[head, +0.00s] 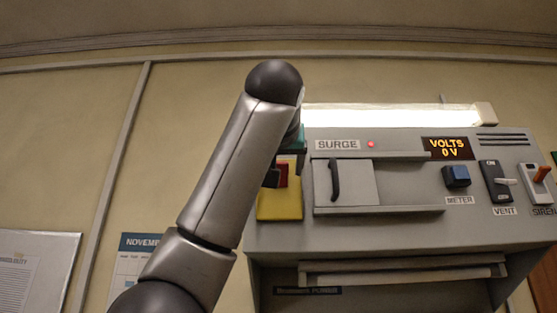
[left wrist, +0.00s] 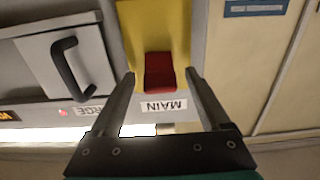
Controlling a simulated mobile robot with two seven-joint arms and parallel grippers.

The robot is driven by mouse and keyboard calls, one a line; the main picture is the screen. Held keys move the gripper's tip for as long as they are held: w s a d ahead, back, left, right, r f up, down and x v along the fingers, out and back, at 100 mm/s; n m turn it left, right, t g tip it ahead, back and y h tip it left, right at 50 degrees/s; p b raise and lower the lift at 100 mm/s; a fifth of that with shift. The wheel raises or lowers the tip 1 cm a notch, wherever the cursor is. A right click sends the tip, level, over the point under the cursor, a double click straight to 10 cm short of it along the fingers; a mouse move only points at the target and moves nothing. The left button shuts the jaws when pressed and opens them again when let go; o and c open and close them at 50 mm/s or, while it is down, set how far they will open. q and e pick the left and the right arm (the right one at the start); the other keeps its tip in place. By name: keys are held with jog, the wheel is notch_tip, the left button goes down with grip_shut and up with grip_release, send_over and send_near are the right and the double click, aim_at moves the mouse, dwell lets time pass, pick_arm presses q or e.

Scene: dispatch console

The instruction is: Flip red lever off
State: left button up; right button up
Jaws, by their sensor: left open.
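The red lever (left wrist: 159,70) sits on a yellow plate (left wrist: 128,42) labelled MAIN, seen upside down in the left wrist view. My left gripper (left wrist: 160,75) is open, with one finger on each side of the lever; I cannot tell whether either finger touches it. In the head view the red lever (head: 282,176) and the yellow plate (head: 279,207) show at the console's left side, partly hidden by my left arm and gripper. My right gripper is not in view.
The grey console has a SURGE door with a dark handle (head: 335,180), a blue METER knob (head: 456,176), a VENT switch (head: 497,181) and an orange SIREN lever (head: 541,173). The display (head: 447,148) reads VOLTS 0 V. A calendar (head: 128,265) hangs on the wall at left.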

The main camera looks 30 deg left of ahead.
pick_arm(q)
jog(key=shift+w, duration=0.1)
jog(key=shift+c, duration=0.2)
grip_shut()
dwell(0.5)
